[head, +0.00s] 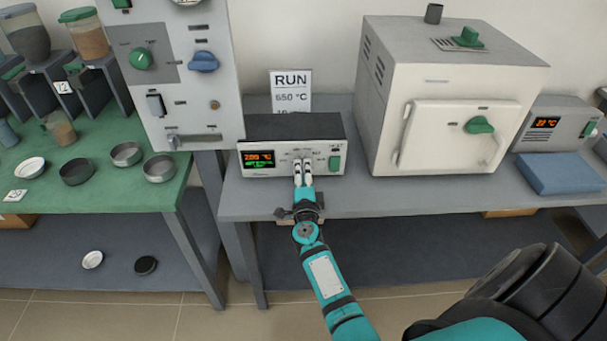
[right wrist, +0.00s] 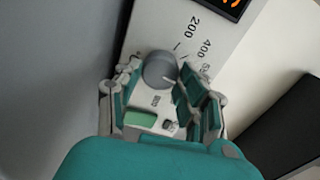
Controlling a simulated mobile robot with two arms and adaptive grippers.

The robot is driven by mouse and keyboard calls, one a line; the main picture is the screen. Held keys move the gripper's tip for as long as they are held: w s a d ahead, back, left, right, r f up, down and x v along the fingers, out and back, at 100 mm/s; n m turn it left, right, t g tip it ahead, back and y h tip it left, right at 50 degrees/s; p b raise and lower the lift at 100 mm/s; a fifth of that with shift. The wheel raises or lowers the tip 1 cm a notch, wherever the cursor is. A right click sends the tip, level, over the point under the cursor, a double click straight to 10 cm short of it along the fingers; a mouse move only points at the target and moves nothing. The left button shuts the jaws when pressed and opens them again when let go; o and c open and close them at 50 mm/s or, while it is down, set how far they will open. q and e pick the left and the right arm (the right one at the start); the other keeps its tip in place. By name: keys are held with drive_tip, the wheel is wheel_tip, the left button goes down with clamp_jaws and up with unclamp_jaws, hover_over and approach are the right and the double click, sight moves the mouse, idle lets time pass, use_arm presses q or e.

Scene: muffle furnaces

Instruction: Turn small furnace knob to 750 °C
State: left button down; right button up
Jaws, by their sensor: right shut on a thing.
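The control box (head: 292,146) with a dark top and pale front stands on the grey bench. Its display (head: 258,158) shows orange digits that seem to read 200 °C, with green text below. My right gripper (head: 303,163) reaches its front and hides the knob in the head view. In the right wrist view, the round grey knob (right wrist: 160,69) sits between the fingers of my right gripper (right wrist: 163,92), which is shut on it. Dial marks 200 and 400 show beside the knob; further marks are partly hidden. My left gripper is not in view.
A white furnace (head: 437,95) with a green door knob stands to the right, with another display unit (head: 553,123) beyond it. A RUN card (head: 291,88) stands behind the control box. A tall panel (head: 178,75) is close on the left. A green-topped table (head: 105,190) holds several dishes.

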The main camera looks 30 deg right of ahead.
drive_tip(key=shift+f+m, duration=0.1)
drive_tip(key=shift+m, duration=0.6)
drive_tip(key=o, duration=1.2)
